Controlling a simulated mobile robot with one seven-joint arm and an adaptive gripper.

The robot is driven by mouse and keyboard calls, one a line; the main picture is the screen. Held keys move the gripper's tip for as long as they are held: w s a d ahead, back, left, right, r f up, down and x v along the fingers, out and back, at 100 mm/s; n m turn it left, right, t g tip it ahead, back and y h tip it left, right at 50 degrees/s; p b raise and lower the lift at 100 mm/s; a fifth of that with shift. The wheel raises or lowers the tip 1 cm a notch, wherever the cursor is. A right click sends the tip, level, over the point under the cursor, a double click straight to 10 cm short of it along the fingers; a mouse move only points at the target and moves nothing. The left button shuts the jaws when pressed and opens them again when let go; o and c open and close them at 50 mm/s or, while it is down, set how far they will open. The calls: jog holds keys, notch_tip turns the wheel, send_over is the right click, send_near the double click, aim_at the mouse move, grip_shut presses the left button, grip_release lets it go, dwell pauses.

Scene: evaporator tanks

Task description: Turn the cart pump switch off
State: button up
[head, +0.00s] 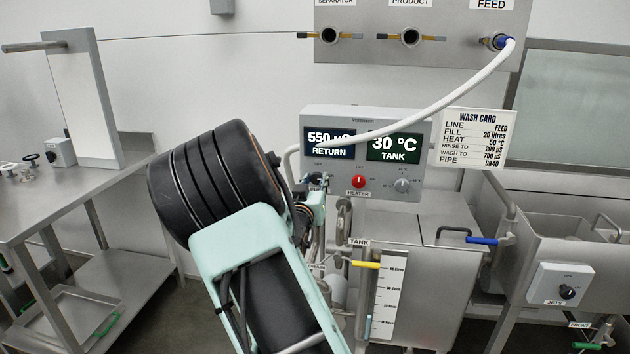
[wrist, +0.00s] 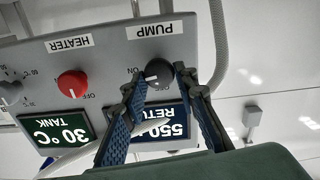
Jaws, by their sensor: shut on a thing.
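The pump switch is a black knob (wrist: 158,72) on the grey control box (head: 435,125), under the PUMP label in the wrist view, where the picture is upside down. An ON label (wrist: 133,71) is beside it. My gripper (wrist: 158,76) has one finger on each side of the knob and is shut on it. In the head view my gripper (head: 315,182) is at the lower left of the box, and my arm and fingers partly hide the knob. I cannot tell for certain which way its pointer faces.
A red heater knob (head: 358,181) and a grey dial (head: 402,185) are on the same box. Displays read 550 µS RETURN and 30 °C TANK. A white hose (head: 440,108) passes in front of the box. A steel table (head: 60,215) stands at left.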

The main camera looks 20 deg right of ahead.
jog(key=n+p, duration=0.1)
jog(key=n, duration=0.3)
jog(key=shift+a+p, duration=0.1)
jog(key=shift+p, duration=0.25)
jog(key=n+p, duration=0.1)
jog(key=n, duration=0.3)
jog(key=n+p, duration=0.2)
jog(key=n, duration=0.2)
jog(key=shift+w+f+n, duration=0.1)
jog(key=shift+n, duration=0.2)
jog(key=shift+f+n+p, duration=0.1)
jog(key=shift+n+p, duration=0.35)
jog(key=shift+n, duration=1.35)
jog(key=o, duration=1.1)
